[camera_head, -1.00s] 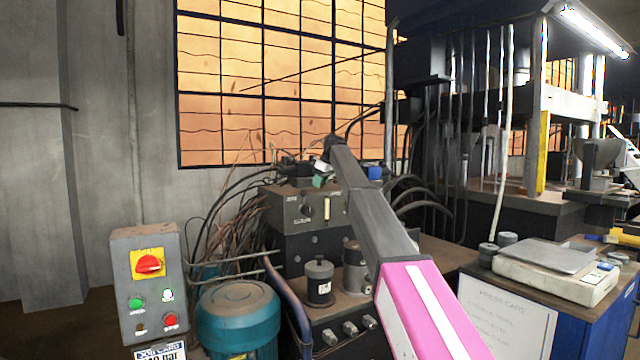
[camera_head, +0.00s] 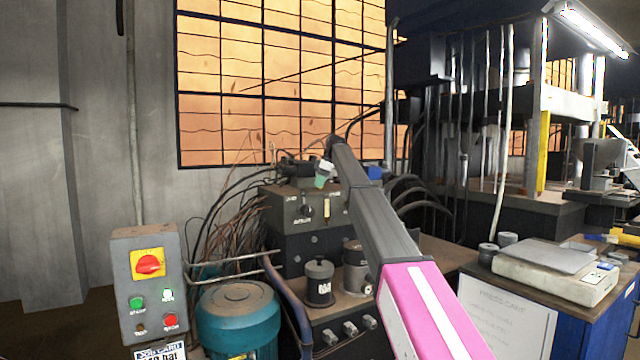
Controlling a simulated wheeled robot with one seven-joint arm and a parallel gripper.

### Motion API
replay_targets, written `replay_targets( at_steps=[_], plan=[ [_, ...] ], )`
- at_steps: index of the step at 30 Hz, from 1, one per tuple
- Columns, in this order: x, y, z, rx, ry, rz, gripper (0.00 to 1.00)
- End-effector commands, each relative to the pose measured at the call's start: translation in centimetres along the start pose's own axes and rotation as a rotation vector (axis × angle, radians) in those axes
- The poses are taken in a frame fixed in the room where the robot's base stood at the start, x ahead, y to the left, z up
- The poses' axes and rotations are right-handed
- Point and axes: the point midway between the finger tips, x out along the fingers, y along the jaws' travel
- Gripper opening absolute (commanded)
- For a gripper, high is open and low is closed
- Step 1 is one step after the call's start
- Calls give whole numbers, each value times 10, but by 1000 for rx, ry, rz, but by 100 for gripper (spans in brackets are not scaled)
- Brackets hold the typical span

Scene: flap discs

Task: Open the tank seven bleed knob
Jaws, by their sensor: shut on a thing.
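My arm reaches from the lower right up to the top of a grey control box (camera_head: 285,207). My gripper (camera_head: 322,174) is at the arm's far end, over the top of this box. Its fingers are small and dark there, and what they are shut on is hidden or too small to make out. The box front has a dark round knob (camera_head: 306,212) and a pale upright gauge (camera_head: 327,208). Below, a dark capped cylinder (camera_head: 319,282) with a white label and a greyer cylinder (camera_head: 355,268) stand on a ledge. I cannot read any tank number.
Cables hang left of the box. A teal motor (camera_head: 238,325) and a grey switch panel (camera_head: 148,300) with a red knob stand at lower left. Several small valves (camera_head: 350,329) line the ledge front. A scale (camera_head: 555,268) is on the blue cabinet at right.

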Motion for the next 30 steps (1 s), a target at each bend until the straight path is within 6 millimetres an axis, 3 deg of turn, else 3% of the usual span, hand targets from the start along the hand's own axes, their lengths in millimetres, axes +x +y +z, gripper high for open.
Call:
replay_targets(
  at_steps=[7, 8, 9, 10, 22, 30],
  plan=[
    [-1, 0, 0, 0, 1, 2, 10],
    [-1, 0, 0, 1, 1, 2, 40],
    [-1, 0, 0, 1, 1, 2, 53],
    [-1, 0, 0, 1, 0, 1, 59],
    [-4, 0, 0, 2, 0, 1, 59],
    [-36, 1, 0, 2, 0, 2, 59]
  ],
)
